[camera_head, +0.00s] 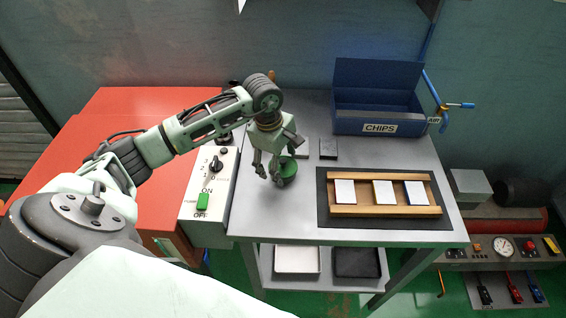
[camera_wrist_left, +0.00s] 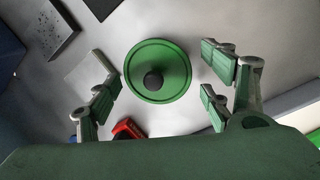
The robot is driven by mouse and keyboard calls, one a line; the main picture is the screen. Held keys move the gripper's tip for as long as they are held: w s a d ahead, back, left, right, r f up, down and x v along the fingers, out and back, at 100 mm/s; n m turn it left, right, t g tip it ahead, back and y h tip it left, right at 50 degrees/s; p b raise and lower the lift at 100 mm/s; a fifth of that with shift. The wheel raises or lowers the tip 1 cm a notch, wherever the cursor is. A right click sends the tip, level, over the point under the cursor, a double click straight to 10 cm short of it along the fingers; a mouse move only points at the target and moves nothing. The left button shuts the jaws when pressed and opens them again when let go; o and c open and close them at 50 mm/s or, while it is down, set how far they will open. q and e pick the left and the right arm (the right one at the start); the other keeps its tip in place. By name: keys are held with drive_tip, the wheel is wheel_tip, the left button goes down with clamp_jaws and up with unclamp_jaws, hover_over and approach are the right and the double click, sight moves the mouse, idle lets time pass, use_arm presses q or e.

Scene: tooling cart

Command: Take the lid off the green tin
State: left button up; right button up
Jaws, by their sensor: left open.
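The green tin (camera_head: 287,167) stands on the grey cart top, partly hidden by my left gripper in the head view. In the left wrist view its round green lid (camera_wrist_left: 157,70) with a dark knob (camera_wrist_left: 153,81) is seen from above, and the lid sits on the tin. My left gripper (camera_head: 269,178) is open and empty above and beside the tin. In the left wrist view its fingers (camera_wrist_left: 158,92) stand apart on either side of the lid, not touching it. My right gripper is in neither view.
A blue box labelled CHIPS (camera_head: 379,128) stands at the back right. A wooden tray (camera_head: 385,211) with three pale blocks lies on a dark mat front right. A control box (camera_head: 209,185) with a green switch stands left. A dark block (camera_head: 328,149) lies behind the tin.

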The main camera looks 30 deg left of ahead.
sight(284, 162)
use_arm(q)
drive_tip(key=c, duration=1.3)
drive_tip(key=shift+c, duration=0.2)
drive_tip(key=shift+r, duration=0.35)
drive_tip(key=r+b, duration=0.2)
drive_tip(key=r, duration=0.1)
drive_tip(key=shift+w+d+r, duration=0.2)
drive_tip(key=shift+d+r, duration=0.1)
drive_tip(key=shift+d, duration=0.1)
drive_tip(key=w+d+r+b, duration=0.3)
drive_tip(key=d+r, duration=0.3)
drive_tip(key=d, duration=0.3)
drive_tip(key=s+d+f+m+g, duration=0.1)
drive_tip(key=s+d+m, duration=0.1)
drive_tip(key=s+m, duration=0.6)
drive_tip(key=s+d+f+m+g, duration=0.1)
drive_tip(key=s+d+m, duration=0.1)
drive_tip(key=s+m, duration=0.7)
drive_tip(key=shift+s+f+m+g+h, duration=0.2)
drive_tip(key=shift+f+m+g+h, duration=0.15)
drive_tip(key=shift+m, duration=0.25)
